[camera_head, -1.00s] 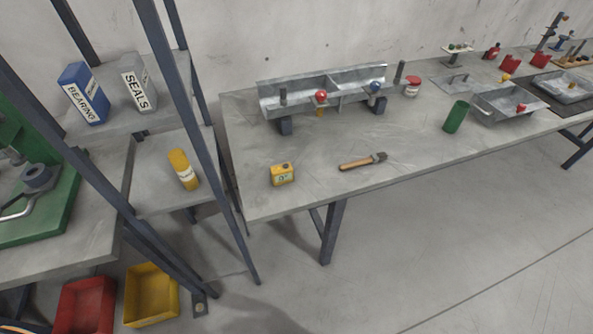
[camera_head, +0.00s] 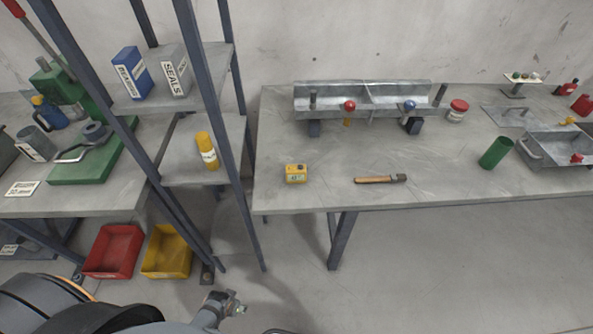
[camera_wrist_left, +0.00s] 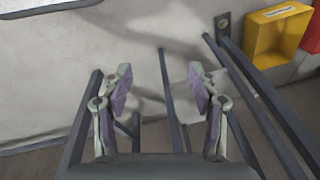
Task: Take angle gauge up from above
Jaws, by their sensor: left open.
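The angle gauge looks to be the small yellow box-shaped device (camera_head: 296,173) with a small display, standing near the left front of the grey workbench (camera_head: 330,199) in the head view. My left gripper (camera_head: 232,303) is low in front of the shelf rack, well below and to the left of the gauge. In the left wrist view my left gripper (camera_wrist_left: 160,92) has its two fingers wide apart with nothing between them. The gauge does not show in the wrist view. My right gripper is not in view.
A brush (camera_head: 380,179) lies right of the gauge. A metal trough (camera_head: 365,97) with red and blue knobs stands behind. The shelf rack's dark posts (camera_head: 248,190) rise left of the bench. Red (camera_head: 113,251) and yellow bins (camera_head: 167,251) sit on the floor.

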